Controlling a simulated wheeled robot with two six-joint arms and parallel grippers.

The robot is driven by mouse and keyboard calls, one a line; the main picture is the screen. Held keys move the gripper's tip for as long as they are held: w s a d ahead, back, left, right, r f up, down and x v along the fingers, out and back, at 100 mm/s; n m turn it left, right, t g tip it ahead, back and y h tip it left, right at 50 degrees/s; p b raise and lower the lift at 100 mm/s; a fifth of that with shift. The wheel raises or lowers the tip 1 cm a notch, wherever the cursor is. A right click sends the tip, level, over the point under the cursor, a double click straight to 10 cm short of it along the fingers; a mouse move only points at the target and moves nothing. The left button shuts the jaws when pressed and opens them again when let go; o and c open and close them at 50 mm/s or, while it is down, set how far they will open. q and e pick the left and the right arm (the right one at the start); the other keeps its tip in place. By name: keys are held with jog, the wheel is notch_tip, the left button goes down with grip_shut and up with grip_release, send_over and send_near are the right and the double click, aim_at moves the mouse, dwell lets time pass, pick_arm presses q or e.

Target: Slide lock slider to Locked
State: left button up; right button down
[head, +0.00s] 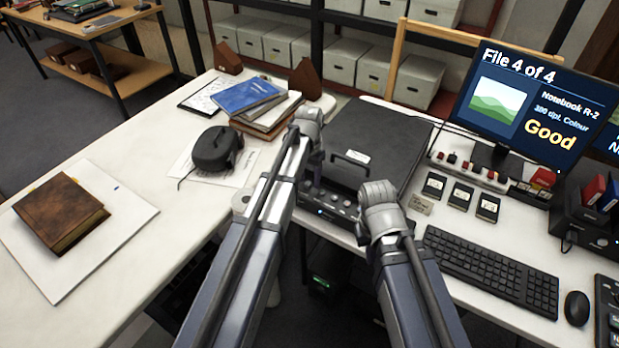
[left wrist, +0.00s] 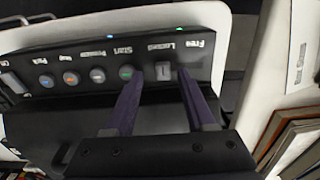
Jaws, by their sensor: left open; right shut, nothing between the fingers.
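The lock slider (left wrist: 163,71) is a small light piece on the dark scanner's front panel, in the left wrist view. It sits by the labels Locked and Free, and I cannot tell which end of its travel it is at. My left gripper (left wrist: 161,73) is open, with one dark purple finger on each side of the slider. I cannot tell whether either finger touches it. The black scanner (head: 400,130) lies on the desk in the head view, its slider hidden there behind my left arm. My right arm reaches the scanner's front right corner; its fingers are hidden.
A row of round buttons (left wrist: 97,75), including Start, runs left of the slider. A keyboard (head: 490,270), a mouse (head: 577,308) and small cards (head: 461,196) lie right of the scanner. Stacked books (head: 265,112) and a black device (head: 216,150) stand to its left.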

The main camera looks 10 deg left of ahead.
aim_at(310, 185)
pick_arm(q)
notch_tip(310, 185, up, 7)
jog(key=p, duration=0.6)
jog(key=shift+f, duration=0.2)
jog(key=shift+s+d, duration=0.15)
jog(key=shift+s, duration=0.05)
jog(key=s+d, duration=0.4)
jog(key=s, duration=0.7)
jog(key=s+d+y, duration=0.1)
jog(key=s+d, duration=0.3)
jog(key=s, duration=0.7)
jog(key=shift+s+d, duration=0.15)
jog(key=shift+s, duration=0.2)
